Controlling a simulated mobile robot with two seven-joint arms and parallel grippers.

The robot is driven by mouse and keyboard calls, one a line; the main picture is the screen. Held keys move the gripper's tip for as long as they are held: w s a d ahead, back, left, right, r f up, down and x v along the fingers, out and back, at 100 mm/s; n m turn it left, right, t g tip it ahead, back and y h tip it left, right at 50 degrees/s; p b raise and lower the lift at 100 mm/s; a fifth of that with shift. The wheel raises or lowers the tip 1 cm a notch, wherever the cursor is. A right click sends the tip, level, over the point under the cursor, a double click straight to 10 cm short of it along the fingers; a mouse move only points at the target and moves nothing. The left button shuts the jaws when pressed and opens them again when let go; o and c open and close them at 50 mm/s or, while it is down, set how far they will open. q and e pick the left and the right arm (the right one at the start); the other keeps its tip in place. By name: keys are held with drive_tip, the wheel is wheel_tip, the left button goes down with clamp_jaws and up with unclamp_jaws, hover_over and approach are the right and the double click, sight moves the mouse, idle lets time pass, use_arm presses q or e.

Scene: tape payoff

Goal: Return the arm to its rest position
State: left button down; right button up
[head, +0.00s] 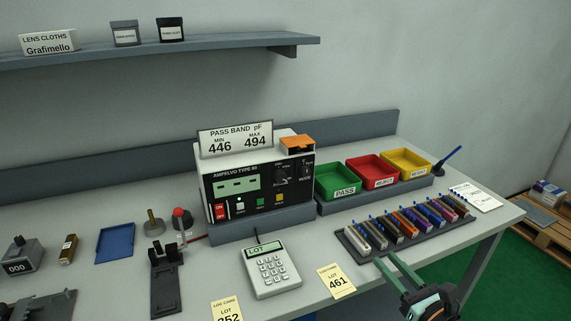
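My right gripper (385,259) is at the lower right, over the table's front edge. Its two green-grey fingers point up and left, with a gap between them and nothing visible in it. The fingertips are just in front of a dark rack (425,233) of several coloured parts; I cannot tell whether they touch it. My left gripper is not in view.
A tester (250,185) stands mid-table, with green (341,193), red (373,183) and yellow (404,174) bins to its right. A keypad (272,272) and lot card (337,281) lie left of the gripper. A shelf (230,46) hangs behind.

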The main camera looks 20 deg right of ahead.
drive_tip(key=s+d+f+m+g+h, duration=0.1)
drive_tip(key=s+m+g+h, duration=0.3)
drive_tip(key=m, duration=0.9)
drive_tip(key=s+d+f+m+h, duration=0.15)
drive_tip(key=m+h, duration=0.35)
drive_tip(key=m, duration=0.7)
drive_tip(key=s+a+f+m+g+y, duration=0.4)
drive_tip(key=s+a+f+m+g, duration=0.15)
drive_tip(key=s+a, duration=0.2)
drive_tip(key=s+a+f+m+g+y, duration=0.45)
drive_tip(key=s+a+f, duration=0.2)
drive_tip(key=a, duration=0.25)
drive_tip(key=w+a+f+t+y+p, duration=0.1)
drive_tip(key=w+a+f+t+p, duration=0.3)
drive_tip(key=f+t, duration=0.1)
drive_tip(key=shift+a+f+y+p, duration=0.25)
drive_tip(key=shift+f+y+p, duration=0.05)
drive_tip(key=shift+y+p, duration=0.1)
